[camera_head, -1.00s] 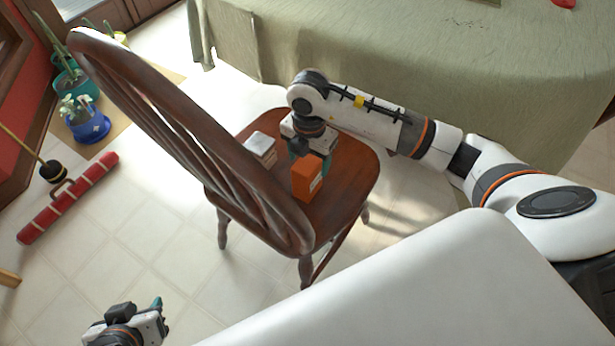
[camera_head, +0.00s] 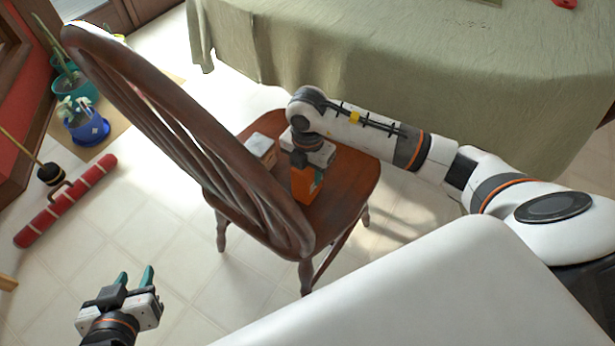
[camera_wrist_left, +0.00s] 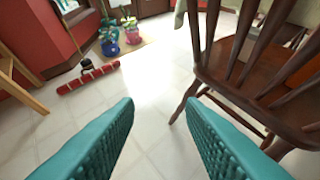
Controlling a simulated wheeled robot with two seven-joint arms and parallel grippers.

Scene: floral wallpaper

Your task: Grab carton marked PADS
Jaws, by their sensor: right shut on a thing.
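An orange carton (camera_head: 304,190) stands on the seat of the brown wooden chair (camera_head: 346,188). A pale label patch shows on its side, but the lettering is too small to read. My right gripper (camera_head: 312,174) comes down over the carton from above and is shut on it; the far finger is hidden. A smaller whitish box (camera_head: 260,147) lies on the seat to the left, near the chair's back. My left gripper (camera_head: 134,277) is open and empty over the floor at lower left. Its two teal fingers (camera_wrist_left: 160,105) stand wide apart in the left wrist view.
The chair's slatted back (camera_head: 180,125) rises between the seat and the left side. A table with a green cloth (camera_head: 400,50) stands behind. A red roller-like object (camera_head: 66,203) and potted plants (camera_head: 86,124) are at left. The floor between is clear.

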